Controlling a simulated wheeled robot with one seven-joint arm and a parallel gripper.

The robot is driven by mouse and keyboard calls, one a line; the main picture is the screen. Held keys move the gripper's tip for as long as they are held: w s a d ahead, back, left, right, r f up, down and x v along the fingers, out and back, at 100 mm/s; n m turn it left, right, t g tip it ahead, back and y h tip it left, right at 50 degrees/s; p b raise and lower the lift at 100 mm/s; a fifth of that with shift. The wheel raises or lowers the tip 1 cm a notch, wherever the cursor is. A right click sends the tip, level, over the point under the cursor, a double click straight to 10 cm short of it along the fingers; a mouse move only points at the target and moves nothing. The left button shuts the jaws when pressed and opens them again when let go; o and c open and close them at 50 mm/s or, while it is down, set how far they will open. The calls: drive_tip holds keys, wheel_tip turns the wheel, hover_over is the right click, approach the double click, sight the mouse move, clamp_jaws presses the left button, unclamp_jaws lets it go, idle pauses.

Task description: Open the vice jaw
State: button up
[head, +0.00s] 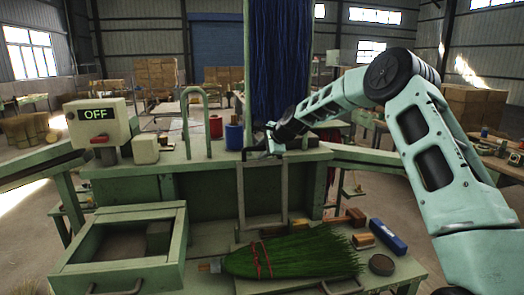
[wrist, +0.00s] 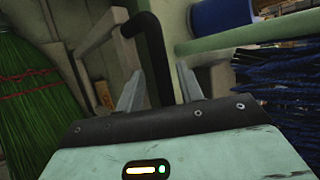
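The vice jaw appears as an upright grey frame (head: 240,198) at the front of the green bench, below my gripper. A bent black handle (wrist: 150,38) shows large in the wrist view, and in the head view it lies at the top of the frame (head: 246,153). My gripper (head: 272,148) is at this handle. In the wrist view my gripper (wrist: 160,78) has its two grey fingers apart, one on each side of the handle. A narrow gap seems to show beside each finger, so it looks open. The far part of the grip is hidden.
A green broom head (head: 290,256) lies on the lower shelf, beside a blue box (head: 387,236) and a dark round disc (head: 382,265). An open drawer (head: 125,245) sticks out at left. A control box reading OFF (head: 98,118) and a blue spool (head: 234,137) stand on the bench.

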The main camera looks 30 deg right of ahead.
drive_tip(key=b+v, duration=0.7)
drive_tip(key=v, duration=1)
drive_tip(key=shift+s, duration=0.2)
drive_tip(key=shift+d+r, duration=0.1)
drive_tip(key=shift+r, duration=0.05)
drive_tip(key=s+a+f+n+g+b, duration=0.1)
drive_tip(key=s+a+f+n+g, duration=0.1)
drive_tip(key=s+a+f+n, duration=0.6)
drive_tip(key=s+a+f+n+g+y+b, duration=0.15)
drive_tip(key=s+a, duration=0.25)
drive_tip(key=a, duration=0.8)
drive_tip(key=s+a+f+n+g, duration=0.3)
drive_tip(key=s+a+f+n, duration=0.3)
drive_tip(key=a, duration=0.4)
drive_tip(key=s+f+n+g+h, duration=0.1)
drive_tip(key=s+f+n, duration=0.2)
drive_tip(key=s, duration=0.5)
drive_tip(key=s+a+f+n+g+h+b, duration=0.1)
drive_tip(key=s+f+n, duration=0.2)
drive_tip(key=s, duration=0.6)
drive_tip(key=s+a+f+n+g+h, duration=0.1)
drive_tip(key=s+f+n, duration=0.2)
drive_tip(key=s+n, duration=0.2)
drive_tip(key=s, duration=0.3)
drive_tip(key=shift+s+f+n+b, duration=0.2)
drive_tip(key=shift+f+n+b, duration=0.1)
drive_tip(key=shift+n, duration=0.05)
